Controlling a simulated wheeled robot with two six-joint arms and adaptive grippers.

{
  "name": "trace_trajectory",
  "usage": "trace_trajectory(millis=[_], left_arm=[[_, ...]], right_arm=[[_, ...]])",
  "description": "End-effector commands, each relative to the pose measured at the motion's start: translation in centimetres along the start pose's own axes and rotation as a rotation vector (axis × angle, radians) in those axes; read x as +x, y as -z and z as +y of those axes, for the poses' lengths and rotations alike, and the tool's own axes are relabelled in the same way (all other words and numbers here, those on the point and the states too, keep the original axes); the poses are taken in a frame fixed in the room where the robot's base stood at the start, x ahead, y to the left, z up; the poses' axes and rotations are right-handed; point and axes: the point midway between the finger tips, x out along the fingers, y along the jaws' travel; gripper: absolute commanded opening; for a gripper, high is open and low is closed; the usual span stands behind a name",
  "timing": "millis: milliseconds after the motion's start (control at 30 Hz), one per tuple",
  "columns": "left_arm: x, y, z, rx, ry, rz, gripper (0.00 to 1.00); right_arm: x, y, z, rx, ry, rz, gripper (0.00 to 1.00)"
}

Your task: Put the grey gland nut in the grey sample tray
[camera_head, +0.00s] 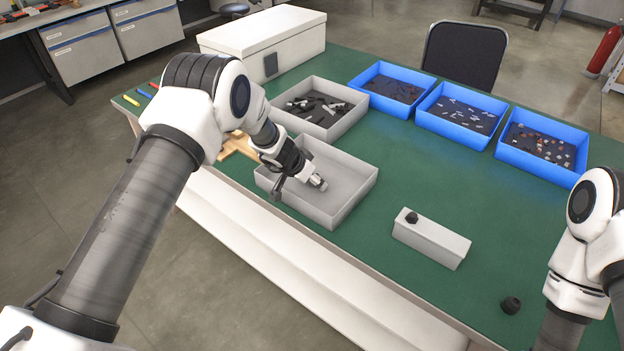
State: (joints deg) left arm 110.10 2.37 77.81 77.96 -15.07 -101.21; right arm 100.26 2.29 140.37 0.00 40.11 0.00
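The grey sample tray (352,203) is an open, shallow box near the table's front left edge. My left gripper (309,178) reaches down into the space over this tray. It appears shut on a small light grey piece, which I take to be the grey gland nut (319,184). The nut is at the fingertips, inside the tray's outline. I cannot tell whether it touches the tray floor. The rest of the visible tray floor is bare. My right arm shows at the right edge, but its gripper is out of view.
A grey tray of black and grey parts (347,122) stands behind. Blue bins (408,106) of small parts line the back right. A grey block (430,247) carries a black nut (412,217). Another black nut (511,305) lies at front right. A white case (262,45) stands back left.

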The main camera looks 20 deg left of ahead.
Motion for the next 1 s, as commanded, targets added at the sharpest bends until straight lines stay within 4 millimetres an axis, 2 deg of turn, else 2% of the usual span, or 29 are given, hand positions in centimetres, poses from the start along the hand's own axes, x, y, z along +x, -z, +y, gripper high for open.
trace_trajectory(millis=[167,267,500,600,700,933,1000], left_arm=[[-0.5,0.3,0.0,-0.001,0.000,0.000,0.61],[-1.4,0.1,-0.1,-0.002,0.001,0.002,0.61],[-7.8,0.2,-0.1,-0.001,0.001,0.003,0.61],[-10.1,0.2,0.0,0.000,0.000,0.002,0.61],[-11.6,0.1,0.0,-0.001,0.000,0.001,0.61],[-12.2,0.0,0.0,-0.002,0.000,-0.003,0.61],[-11.7,-1.2,0.2,-0.013,0.005,-0.031,0.61]], right_arm=[[-0.8,0.0,0.0,0.000,0.000,0.000,0.83],[0.2,0.1,0.0,0.000,0.000,0.001,0.83],[1.8,0.0,0.0,0.000,0.000,0.000,0.83],[1.9,0.0,0.0,0.000,0.000,0.000,0.83],[1.9,0.0,0.0,0.000,0.000,0.000,0.83],[1.9,0.0,0.0,0.000,0.000,0.000,0.83],[1.9,0.0,0.0,0.000,0.000,0.000,0.83]])
